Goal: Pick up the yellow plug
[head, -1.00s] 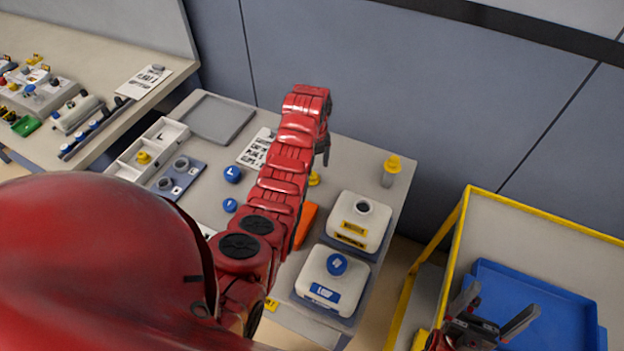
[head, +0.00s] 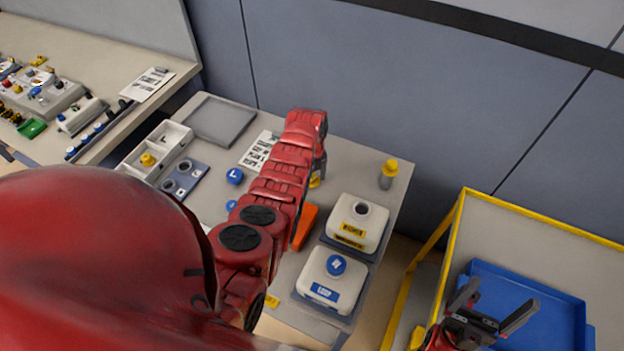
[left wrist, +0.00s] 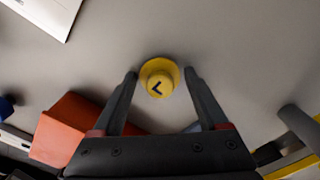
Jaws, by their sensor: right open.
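A yellow plug (head: 315,182) stands on the table and is partly hidden by my left arm in the head view. In the left wrist view the yellow plug (left wrist: 158,78) shows a round flange and a dark mark on its top. My left gripper (left wrist: 160,74) is open, with one fingertip on each side of the plug and small gaps between. In the head view only part of my left gripper (head: 320,167) shows. My right gripper (head: 494,311) is open and empty over the blue tray.
An orange object (head: 305,226) lies near the plug. Two white canisters (head: 370,232) (head: 318,272) stand to the right. A yellow-topped grey cylinder (head: 387,178) is at the back right. Another yellow plug (head: 147,159) sits in a white divided tray (head: 175,135). A blue tray (head: 560,310) is far right.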

